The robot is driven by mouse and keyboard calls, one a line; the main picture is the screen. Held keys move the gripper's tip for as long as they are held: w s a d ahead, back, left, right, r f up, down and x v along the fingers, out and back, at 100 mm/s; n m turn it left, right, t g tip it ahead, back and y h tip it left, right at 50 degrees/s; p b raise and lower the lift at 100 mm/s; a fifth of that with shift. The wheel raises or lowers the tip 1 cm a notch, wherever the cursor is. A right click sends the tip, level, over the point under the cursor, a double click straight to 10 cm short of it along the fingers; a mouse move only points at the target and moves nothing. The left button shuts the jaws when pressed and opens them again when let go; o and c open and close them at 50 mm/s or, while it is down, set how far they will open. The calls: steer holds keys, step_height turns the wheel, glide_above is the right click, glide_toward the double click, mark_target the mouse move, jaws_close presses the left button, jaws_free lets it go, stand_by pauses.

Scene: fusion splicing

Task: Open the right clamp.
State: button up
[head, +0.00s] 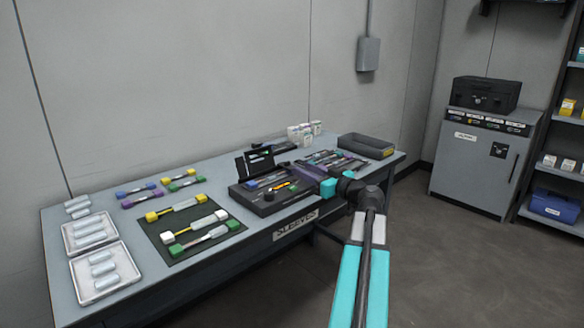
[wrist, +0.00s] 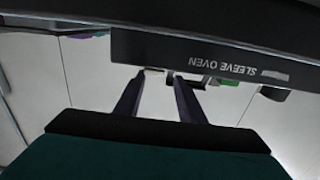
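The fusion splicer (head: 266,205) is a dark box near the middle of the bench, with dark upright panels behind it and small colored parts on top. My gripper (head: 312,172) is at the right end of the splicer, and it partly blocks that end. I cannot make out the right clamp or whether it is open. In the wrist view my two dark fingers (wrist: 160,73) point at a dark panel lettered SLEEVE OVEN (wrist: 225,55). The fingertips are apart, and I see nothing clearly held between them. Small grey and green parts show just right of the tips.
The bench (head: 205,170) also carries a dark mat (head: 170,240) with capped tools, white trays (head: 117,281) with sleeves at left, and a grey bin (head: 366,147) at right. A cabinet (head: 475,165) stands apart at right. The floor between is clear.

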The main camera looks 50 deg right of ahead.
mark_target(288, 163)
steer(key=shift+w+d, duration=0.2)
steer(key=shift+w, duration=3.1)
steer(key=shift+c, duration=0.2)
jaws_close()
steer(key=shift+a, duration=0.15)
